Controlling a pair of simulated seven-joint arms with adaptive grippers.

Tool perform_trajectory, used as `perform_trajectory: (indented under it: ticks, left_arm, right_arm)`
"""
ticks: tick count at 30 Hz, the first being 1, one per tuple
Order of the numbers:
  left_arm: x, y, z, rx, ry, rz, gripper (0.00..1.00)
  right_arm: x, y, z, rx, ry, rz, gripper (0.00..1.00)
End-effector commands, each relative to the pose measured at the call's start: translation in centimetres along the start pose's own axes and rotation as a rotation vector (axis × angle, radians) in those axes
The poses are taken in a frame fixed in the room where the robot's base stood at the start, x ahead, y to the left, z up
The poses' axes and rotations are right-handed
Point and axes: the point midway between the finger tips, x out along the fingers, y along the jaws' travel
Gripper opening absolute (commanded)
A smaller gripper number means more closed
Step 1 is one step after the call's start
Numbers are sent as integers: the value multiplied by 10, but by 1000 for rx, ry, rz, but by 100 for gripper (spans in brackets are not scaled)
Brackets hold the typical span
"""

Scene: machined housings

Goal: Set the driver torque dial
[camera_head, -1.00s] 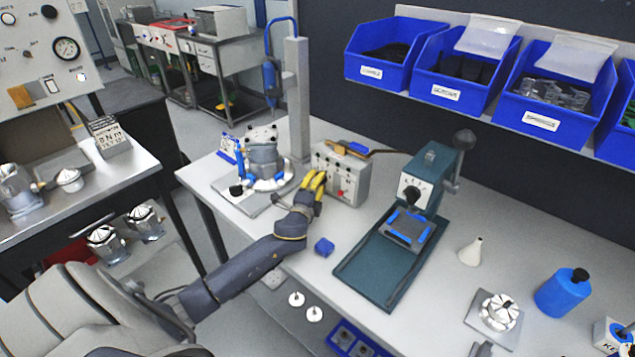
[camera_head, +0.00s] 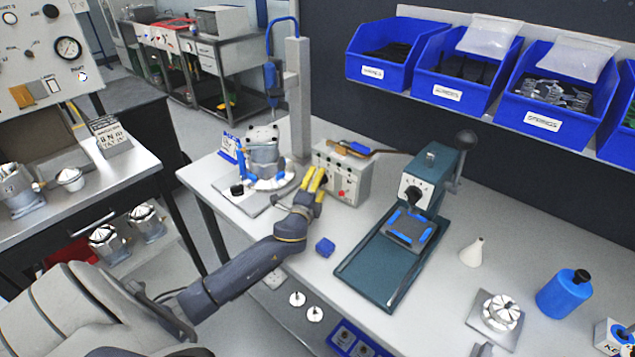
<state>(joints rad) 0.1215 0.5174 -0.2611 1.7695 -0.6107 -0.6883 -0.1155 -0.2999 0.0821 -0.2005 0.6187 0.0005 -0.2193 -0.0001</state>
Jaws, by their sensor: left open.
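The driver's grey control box (camera_head: 353,185) stands on the bench near the post, with knobs and a red button on its front. My left gripper (camera_head: 314,178) has yellow fingers, open and close to the left part of the box's front. A dark round knob (camera_head: 323,182) shows just by the fingertips; I cannot tell whether they touch it or where it points. The blue driver (camera_head: 269,82) hangs beside the grey post (camera_head: 299,100). My right gripper is not in view.
A machined housing (camera_head: 264,152) sits on a plate left of the post. A green press (camera_head: 385,262) stands right of the box. A white cone (camera_head: 473,252) and a blue bottle (camera_head: 564,294) stand farther right.

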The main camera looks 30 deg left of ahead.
Motion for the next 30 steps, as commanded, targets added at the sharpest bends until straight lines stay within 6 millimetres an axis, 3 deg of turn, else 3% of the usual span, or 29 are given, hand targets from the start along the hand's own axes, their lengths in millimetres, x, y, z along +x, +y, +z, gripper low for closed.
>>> perform_trajectory:
  ticks: [18,30]
  left_arm:
    - [-93,1,1,0,-1,1,62]
    - [-114,0,1,0,-1,0,62]
  right_arm:
    - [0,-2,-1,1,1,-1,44]
    - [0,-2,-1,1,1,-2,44]
